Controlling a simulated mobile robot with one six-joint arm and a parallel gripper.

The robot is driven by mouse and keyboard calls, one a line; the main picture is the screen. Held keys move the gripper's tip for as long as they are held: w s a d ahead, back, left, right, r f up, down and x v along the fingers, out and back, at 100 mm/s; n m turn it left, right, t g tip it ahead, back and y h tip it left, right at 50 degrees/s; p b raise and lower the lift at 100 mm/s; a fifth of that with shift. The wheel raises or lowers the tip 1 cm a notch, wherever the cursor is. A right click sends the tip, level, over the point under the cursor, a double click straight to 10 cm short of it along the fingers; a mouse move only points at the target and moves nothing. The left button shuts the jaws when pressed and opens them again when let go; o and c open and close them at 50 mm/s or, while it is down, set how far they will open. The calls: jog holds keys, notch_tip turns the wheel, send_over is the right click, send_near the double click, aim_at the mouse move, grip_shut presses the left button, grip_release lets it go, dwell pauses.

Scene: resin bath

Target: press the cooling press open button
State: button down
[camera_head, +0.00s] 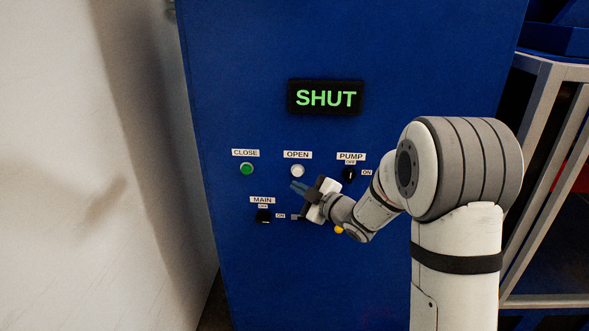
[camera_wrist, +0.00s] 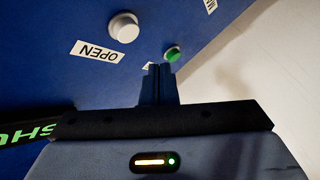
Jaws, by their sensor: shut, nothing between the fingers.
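The open button (camera_head: 297,171) is a white round button under an OPEN label on a blue panel (camera_head: 260,50). It also shows in the wrist view (camera_wrist: 123,27), at the upper left. My gripper (camera_head: 295,186) is shut and empty, just below the open button in the head view. In the wrist view its closed fingertips (camera_wrist: 155,66) appear between the white button and the green one, apart from the white button. Whether the tips touch the panel cannot be told.
A green CLOSE button (camera_head: 246,169) sits left of the open button. A PUMP switch (camera_head: 349,174) is to the right and a MAIN switch (camera_head: 264,216) below left. A display (camera_head: 325,97) above reads SHUT. A pale wall (camera_head: 70,100) stands left, a metal rack (camera_head: 540,150) right.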

aim_at(298, 171)
jog(key=w, duration=0.3)
jog(key=shift+w, duration=0.3)
jog(key=shift+w+b, duration=0.1)
jog(key=shift+b, duration=0.2)
dwell(1.6)
jog(key=shift+w+d, duration=0.1)
jog(key=shift+w, duration=0.2)
